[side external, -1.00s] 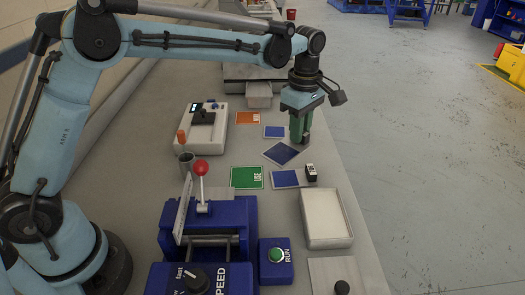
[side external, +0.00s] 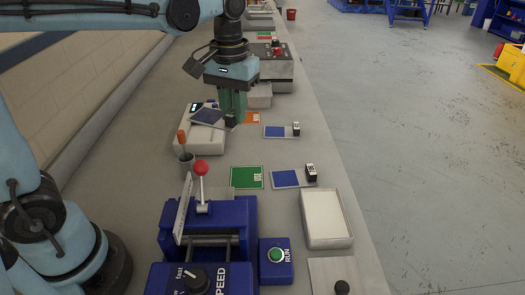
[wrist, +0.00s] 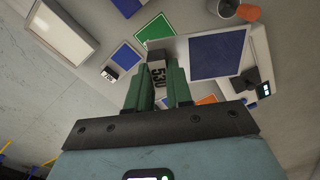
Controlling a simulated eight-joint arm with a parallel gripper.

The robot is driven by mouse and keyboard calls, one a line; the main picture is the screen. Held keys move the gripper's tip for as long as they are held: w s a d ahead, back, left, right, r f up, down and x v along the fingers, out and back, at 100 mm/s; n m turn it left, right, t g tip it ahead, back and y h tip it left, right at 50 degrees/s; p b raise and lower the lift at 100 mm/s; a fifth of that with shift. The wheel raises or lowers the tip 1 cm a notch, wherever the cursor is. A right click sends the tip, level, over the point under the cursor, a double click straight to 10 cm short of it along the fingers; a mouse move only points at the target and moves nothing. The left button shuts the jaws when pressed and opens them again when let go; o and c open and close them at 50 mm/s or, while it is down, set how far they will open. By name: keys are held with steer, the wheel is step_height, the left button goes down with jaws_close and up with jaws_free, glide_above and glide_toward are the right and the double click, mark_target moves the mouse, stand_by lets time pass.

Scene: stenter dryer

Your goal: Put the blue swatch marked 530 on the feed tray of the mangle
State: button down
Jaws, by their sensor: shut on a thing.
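My gripper (side external: 232,118) is shut on the dark tag end of a blue swatch (side external: 207,116). In the wrist view my gripper (wrist: 160,88) has the tag, marked 530, between its green fingers, and the swatch's blue face (wrist: 216,55) extends to the right. In the side view the swatch is held over the white scale-like device (side external: 203,139); its exact height is unclear. The blue mangle (side external: 208,228) stands in front, with a red-knobbed lever. A grey plate (side external: 246,194) shows behind its rollers, partly hidden; I cannot tell whether it is the feed tray.
Two other tagged blue swatches (side external: 286,178) (side external: 275,132), a green swatch (side external: 246,177) and an orange swatch (side external: 252,117) lie on the bench. A white tray (side external: 326,218) is at right.

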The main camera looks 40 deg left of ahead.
steer(key=s+m, duration=0.1)
steer(key=s+a+m, duration=0.1)
steer(key=s+m, duration=0.1)
steer(key=shift+s+a+r+m, duration=0.2)
steer(key=shift+s+a+m, duration=0.05)
steer(key=shift+a+m, duration=0.15)
steer(key=shift+d, duration=0.1)
steer(key=w+d+f+m, duration=0.2)
steer(key=d+f+m, duration=0.15)
steer(key=d, duration=0.25)
steer(key=w+d+f+m, duration=0.3)
steer(key=d+m, duration=0.2)
glide_above(262, 168)
steer(key=shift+m, duration=0.25)
step_height(262, 168, down, 7)
steer(key=shift+r, duration=0.15)
steer(key=shift+f, duration=2.1)
